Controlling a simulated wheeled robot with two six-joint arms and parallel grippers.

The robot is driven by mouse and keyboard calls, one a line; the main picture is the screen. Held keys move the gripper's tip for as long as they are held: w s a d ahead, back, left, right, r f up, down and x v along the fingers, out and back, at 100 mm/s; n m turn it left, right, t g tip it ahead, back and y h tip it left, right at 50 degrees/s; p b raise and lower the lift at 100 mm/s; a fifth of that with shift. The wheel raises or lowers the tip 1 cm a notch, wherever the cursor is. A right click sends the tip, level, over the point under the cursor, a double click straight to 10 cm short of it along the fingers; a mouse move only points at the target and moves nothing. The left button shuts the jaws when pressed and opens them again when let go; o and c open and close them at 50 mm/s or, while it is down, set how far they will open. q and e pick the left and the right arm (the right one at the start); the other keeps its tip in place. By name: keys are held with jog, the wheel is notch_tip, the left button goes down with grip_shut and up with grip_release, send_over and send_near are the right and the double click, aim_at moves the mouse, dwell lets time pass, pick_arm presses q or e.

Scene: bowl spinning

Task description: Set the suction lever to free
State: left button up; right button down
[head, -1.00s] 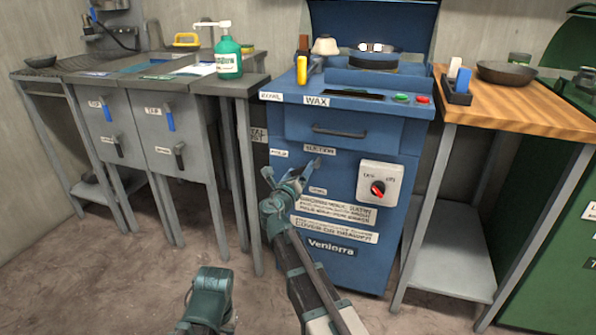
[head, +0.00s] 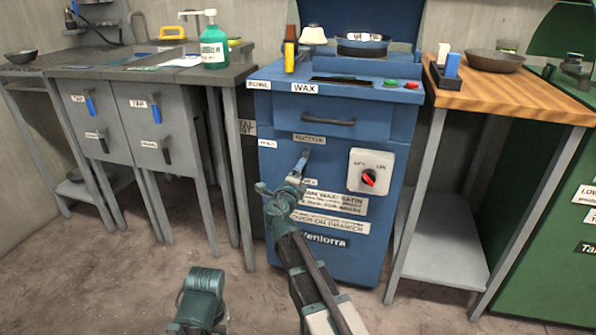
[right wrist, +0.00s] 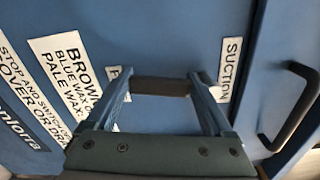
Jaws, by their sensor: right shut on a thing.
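The suction lever (right wrist: 162,87) is a short dark brown bar in the right wrist view, near the SUCTION label (right wrist: 230,68). My right gripper (right wrist: 160,88) has one finger at each end of it and is shut on it. In the head view my right gripper (head: 299,168) is at the front of the blue cabinet (head: 390,130), below the SUCTION label, and largely hides the lever. A small label, partly covered, sits just below the fingers; I cannot read it fully. A teal part of my left arm shows at the bottom, but its gripper is out of view.
A grey bench (head: 150,75) stands left and a wooden-topped table (head: 520,95) right. The floor in front is clear.

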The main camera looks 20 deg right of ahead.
jog(key=shift+s+d+n, duration=0.15)
jog(key=shift+n, duration=0.25)
dwell(0.3)
grip_release()
jog(key=v, duration=1.3)
jog(key=shift+s, duration=0.35)
jog(key=shift+f, duration=0.1)
